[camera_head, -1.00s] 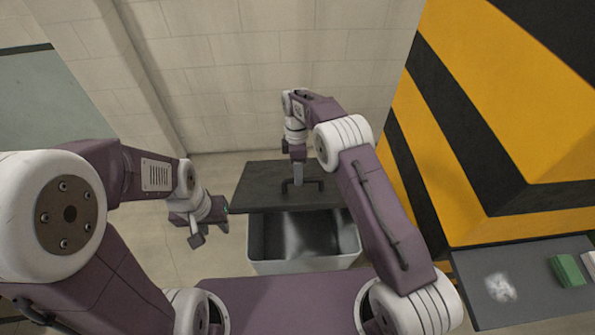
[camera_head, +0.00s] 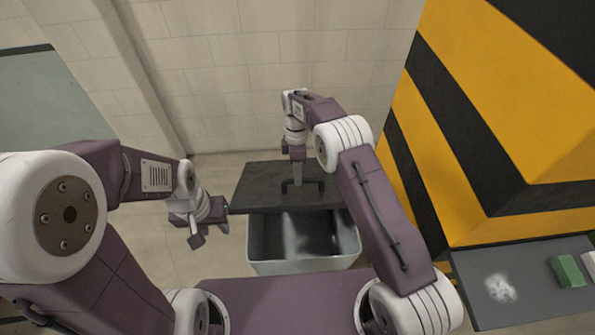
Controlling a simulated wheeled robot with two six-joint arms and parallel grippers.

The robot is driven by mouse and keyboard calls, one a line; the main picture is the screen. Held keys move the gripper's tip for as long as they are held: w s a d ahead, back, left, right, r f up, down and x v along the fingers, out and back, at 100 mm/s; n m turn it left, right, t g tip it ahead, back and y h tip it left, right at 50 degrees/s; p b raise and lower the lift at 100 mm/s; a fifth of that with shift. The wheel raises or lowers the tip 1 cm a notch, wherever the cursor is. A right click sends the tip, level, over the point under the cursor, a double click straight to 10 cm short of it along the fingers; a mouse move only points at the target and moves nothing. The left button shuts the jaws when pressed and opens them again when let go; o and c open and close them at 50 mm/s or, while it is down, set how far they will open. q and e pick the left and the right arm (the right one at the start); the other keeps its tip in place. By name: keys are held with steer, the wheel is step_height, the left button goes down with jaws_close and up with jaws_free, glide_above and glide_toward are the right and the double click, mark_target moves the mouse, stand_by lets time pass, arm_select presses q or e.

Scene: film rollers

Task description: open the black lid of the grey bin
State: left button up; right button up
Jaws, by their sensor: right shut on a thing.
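The black lid (camera_head: 258,187) lies roughly level over the back of the grey bin (camera_head: 304,266), set back toward the wall. The bin's front part is uncovered and its inside shows, looking empty. My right gripper (camera_head: 299,182) points down at the lid's black handle (camera_head: 317,184) and is shut on it. The fingertips are small and partly merge with the handle. My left gripper (camera_head: 209,233) hangs to the left of the bin and lid, apart from both, with its fingers spread and nothing between them.
A tiled wall (camera_head: 270,60) stands behind the bin. A yellow and black striped block (camera_head: 480,130) rises at the right. A dark grey surface (camera_head: 525,295) at lower right carries a green block (camera_head: 567,271) and white items. The floor left of the bin is clear.

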steer(key=shift+w, duration=0.1)
steer(key=shift+w+r, duration=0.1)
steer(key=shift+r, duration=0.25)
step_height(320, 180, up, 8)
steer(key=w, duration=0.1)
steer(key=shift+w+r+b, duration=0.15)
steer(key=shift+b, duration=0.25)
